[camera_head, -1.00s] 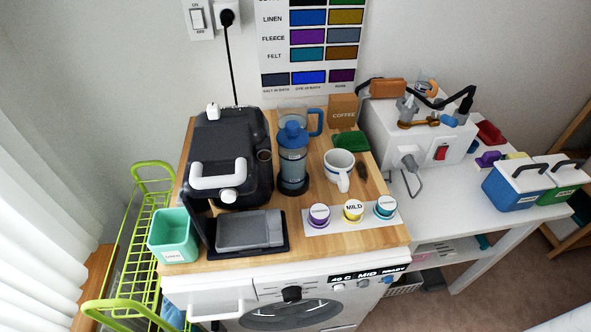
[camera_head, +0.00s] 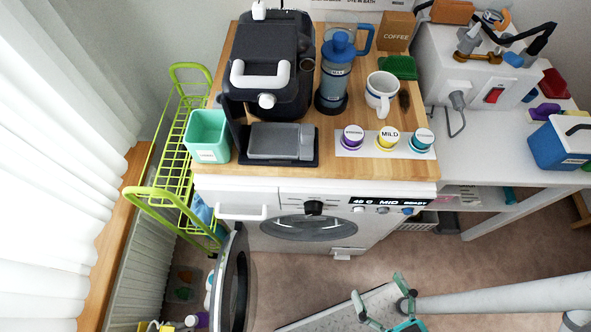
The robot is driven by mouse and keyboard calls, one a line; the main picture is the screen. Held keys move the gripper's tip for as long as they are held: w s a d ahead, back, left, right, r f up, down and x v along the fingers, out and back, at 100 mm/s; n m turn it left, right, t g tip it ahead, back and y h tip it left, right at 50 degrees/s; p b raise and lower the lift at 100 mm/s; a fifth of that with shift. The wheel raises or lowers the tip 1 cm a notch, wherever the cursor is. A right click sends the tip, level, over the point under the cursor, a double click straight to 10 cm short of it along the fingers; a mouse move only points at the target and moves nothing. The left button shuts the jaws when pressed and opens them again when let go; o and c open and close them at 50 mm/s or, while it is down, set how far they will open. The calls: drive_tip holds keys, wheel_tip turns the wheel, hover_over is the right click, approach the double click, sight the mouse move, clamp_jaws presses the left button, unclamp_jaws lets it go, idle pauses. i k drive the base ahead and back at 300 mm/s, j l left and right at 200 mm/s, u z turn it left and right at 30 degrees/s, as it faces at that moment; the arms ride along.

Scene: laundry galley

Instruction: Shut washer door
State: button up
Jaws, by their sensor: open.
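The white washer (camera_head: 345,245) stands under the wooden counter, with its display and dials on the front top edge. Its round door (camera_head: 235,285) stands open, swung out to the left of the front and seen nearly edge-on. The bottom of the door is cut off by the picture edge. The dark round opening (camera_head: 308,228) shows in the front. My gripper (camera_head: 378,286) is low at the right of the door, in front of the washer. Its fingers are spread apart and empty, well clear of the door.
A lime-green wire cart (camera_head: 172,150) stands left of the washer, near the door's hinge side. Bottles (camera_head: 197,319) lie on the floor beside the door. A pale flat mat or board (camera_head: 345,306) lies below my gripper. Floor between door and gripper looks free.

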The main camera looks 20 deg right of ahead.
sight(235, 249)
drive_tip(key=k+j+z, duration=0.15)
drive_tip(key=j+z, duration=0.1)
drive_tip(key=j, duration=0.25)
drive_tip(key=k+u, duration=0.1)
drive_tip(key=u, duration=0.35)
drive_tip(key=k+l+u, duration=0.1)
drive_tip(key=u, duration=0.35)
drive_tip(key=k+u, duration=0.15)
drive_tip(key=u, duration=0.35)
drive_tip(key=k+j+u, duration=0.1)
drive_tip(key=u, duration=0.35)
